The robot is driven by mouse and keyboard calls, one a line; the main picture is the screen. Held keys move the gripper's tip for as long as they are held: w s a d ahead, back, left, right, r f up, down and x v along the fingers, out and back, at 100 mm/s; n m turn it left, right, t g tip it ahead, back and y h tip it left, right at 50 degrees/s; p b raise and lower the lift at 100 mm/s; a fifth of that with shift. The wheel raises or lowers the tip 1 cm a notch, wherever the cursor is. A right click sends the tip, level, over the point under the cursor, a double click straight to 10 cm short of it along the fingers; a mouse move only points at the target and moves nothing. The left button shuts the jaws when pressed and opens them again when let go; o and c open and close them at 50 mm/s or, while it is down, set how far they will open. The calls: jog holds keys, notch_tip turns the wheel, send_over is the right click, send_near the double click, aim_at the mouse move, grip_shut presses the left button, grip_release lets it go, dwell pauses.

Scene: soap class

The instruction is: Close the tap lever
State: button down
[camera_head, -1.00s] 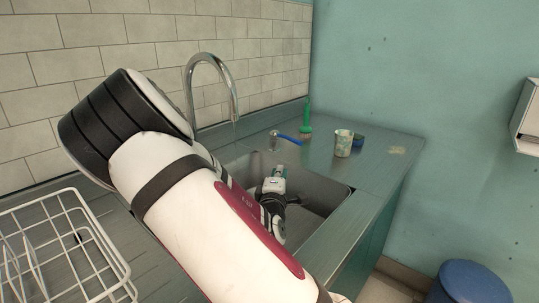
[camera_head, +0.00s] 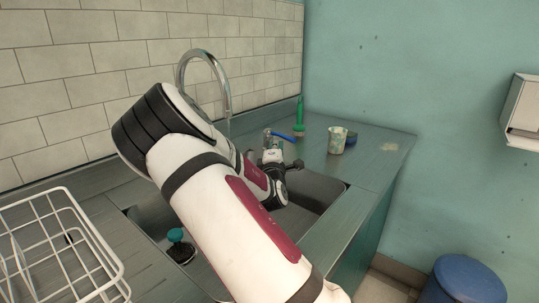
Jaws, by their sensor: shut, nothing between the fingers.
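The tap's curved metal spout (camera_head: 203,53) rises at the back of the sink, partly behind my arm. The tap lever, a blue handle (camera_head: 287,137), shows to the right of the spout at the sink's back edge. Its metal base is mostly hidden by my gripper. My gripper (camera_head: 272,149) is shut and empty, just in front of and below the blue lever. The picture is too small to tell whether it touches the lever.
A teal-topped brush (camera_head: 178,240) is in the sink. A white dish rack (camera_head: 80,222) is at left. A blue bin (camera_head: 468,280) stands on the floor.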

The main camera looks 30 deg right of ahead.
aim_at(287, 139)
jog(key=shift+w+d+r, duration=0.15)
jog(key=shift+d, duration=0.6)
jog(key=shift+d, duration=0.1)
jog(key=d, duration=0.2)
jog(key=shift+s+d, duration=0.2)
jog(key=shift+d, duration=0.1)
jog(key=shift+a, duration=0.1)
jog(key=v, duration=0.7)
jog(key=shift+s, duration=0.2)
